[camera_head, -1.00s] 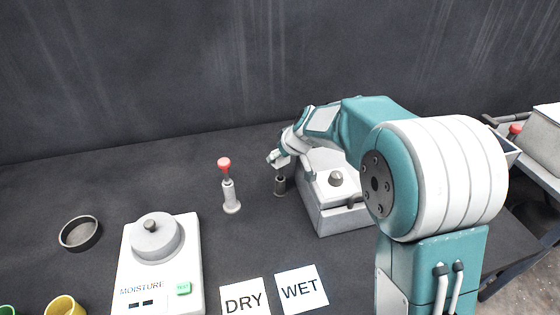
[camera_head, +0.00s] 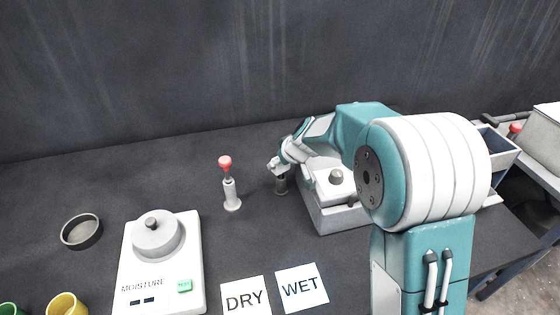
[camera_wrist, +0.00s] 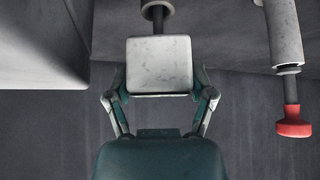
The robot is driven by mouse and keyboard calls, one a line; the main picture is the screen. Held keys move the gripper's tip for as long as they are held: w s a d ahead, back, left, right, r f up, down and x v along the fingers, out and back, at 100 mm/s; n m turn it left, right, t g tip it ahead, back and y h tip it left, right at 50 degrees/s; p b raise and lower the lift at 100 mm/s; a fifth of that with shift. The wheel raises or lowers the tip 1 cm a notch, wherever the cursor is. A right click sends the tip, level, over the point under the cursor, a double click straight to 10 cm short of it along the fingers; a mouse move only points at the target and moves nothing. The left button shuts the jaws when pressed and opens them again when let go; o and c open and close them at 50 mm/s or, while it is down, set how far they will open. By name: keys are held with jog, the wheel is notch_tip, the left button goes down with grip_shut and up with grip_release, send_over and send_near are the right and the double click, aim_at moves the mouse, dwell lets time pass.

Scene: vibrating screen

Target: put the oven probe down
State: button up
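In the wrist view, my gripper (camera_wrist: 160,92) has its fingers on both sides of a pale square block (camera_wrist: 160,63), which I take to be the head of the oven probe. It looks shut on that block. A dark cylinder (camera_wrist: 157,10) shows just beyond the block; whether they touch is unclear. In the head view, my gripper (camera_head: 277,168) is right above a short dark holder (camera_head: 281,186) on the bench. The gripper hides the holder's top, and the probe cannot be made out there.
A red-knobbed plunger on a grey post (camera_head: 231,190) stands just left of my gripper. A grey box with a knob (camera_head: 345,215) is close on the right. A moisture meter (camera_head: 160,270), dark dish (camera_head: 82,232), DRY card (camera_head: 246,298) and WET card (camera_head: 302,287) lie nearer.

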jog(key=o, duration=0.3)
jog(key=shift+s+f, duration=0.2)
jog(key=shift+f, duration=0.4)
jog(key=shift+r, duration=0.3)
jog(key=w+r+v, duration=0.1)
jog(key=v, duration=1.1)
jog(key=s+d+r+m+h, duration=0.1)
jog(key=s+d+m, duration=0.3)
jog(key=s, duration=1)
jog(key=s+d+r+m+h, duration=0.1)
jog(key=s+d+m+h, duration=0.2)
jog(key=s+d, duration=0.5)
jog(key=s, duration=0.7)
jog(key=shift+s+d+r+m+h, duration=0.2)
jog(key=shift+d+m+h, duration=0.1)
jog(key=shift+m, duration=0.1)
jog(key=shift+w, duration=0.1)
